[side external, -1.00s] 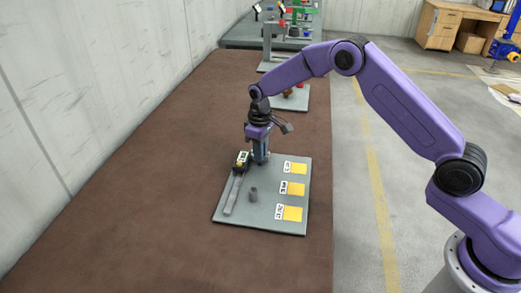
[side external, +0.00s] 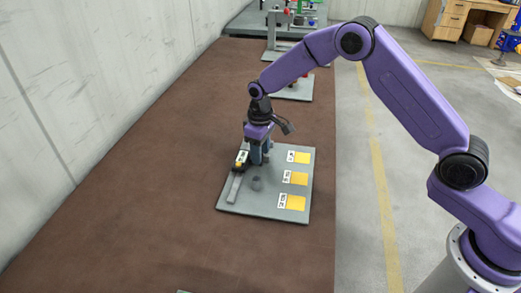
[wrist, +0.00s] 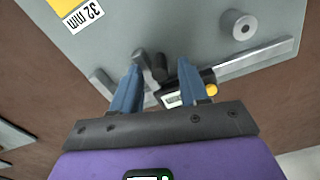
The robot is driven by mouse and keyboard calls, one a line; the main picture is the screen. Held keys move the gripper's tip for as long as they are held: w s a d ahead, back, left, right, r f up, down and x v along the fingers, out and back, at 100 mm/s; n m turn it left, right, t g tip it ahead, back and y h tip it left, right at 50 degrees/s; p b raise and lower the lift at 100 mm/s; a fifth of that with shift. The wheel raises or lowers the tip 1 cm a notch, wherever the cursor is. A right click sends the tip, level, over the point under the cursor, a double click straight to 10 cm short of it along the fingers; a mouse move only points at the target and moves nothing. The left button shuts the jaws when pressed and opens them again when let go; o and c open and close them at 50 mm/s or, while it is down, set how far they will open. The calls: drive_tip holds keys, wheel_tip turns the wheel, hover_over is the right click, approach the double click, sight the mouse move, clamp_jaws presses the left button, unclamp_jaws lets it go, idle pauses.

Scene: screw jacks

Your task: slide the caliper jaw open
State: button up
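The caliper lies on a grey board (side external: 265,207). Its flat grey beam (side external: 234,188) runs along the board's left side and also shows in the wrist view (wrist: 262,58). My gripper (side external: 259,162) is low over the board, just right of the slider. In the wrist view, my gripper's blue fingers (wrist: 160,66) are apart, with dark grey jaw pieces (wrist: 154,68) between them. I cannot tell whether they touch.
A short grey cylinder (side external: 256,183) stands on the board right of the beam. Three yellow squares (side external: 298,178) with white labels line the board's right side; one label (wrist: 84,15) reads 32 mm. Other fixtures (side external: 290,88) stand farther back. The brown table at left is clear.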

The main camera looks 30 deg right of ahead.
wheel_tip(320, 180, up, 18)
drive_tip(key=shift+f, duration=0.25)
idle(0.4)
drive_tip(key=s+r+n, duration=0.2)
drive_tip(key=s+n, duration=0.1)
drive_tip(key=s, duration=1.7)
drive_tip(key=s+d+f+n, duration=0.1)
drive_tip(key=s+d, duration=0.4)
drive_tip(key=s, duration=0.5)
drive_tip(key=s+d+f+n, duration=0.2)
drive_tip(key=s+d, duration=0.3)
drive_tip(key=s, duration=0.4)
drive_tip(key=shift+s+d+f+n, duration=0.3)
drive_tip(key=shift+s+d+f, duration=0.05)
drive_tip(key=shift+f, duration=0.35)
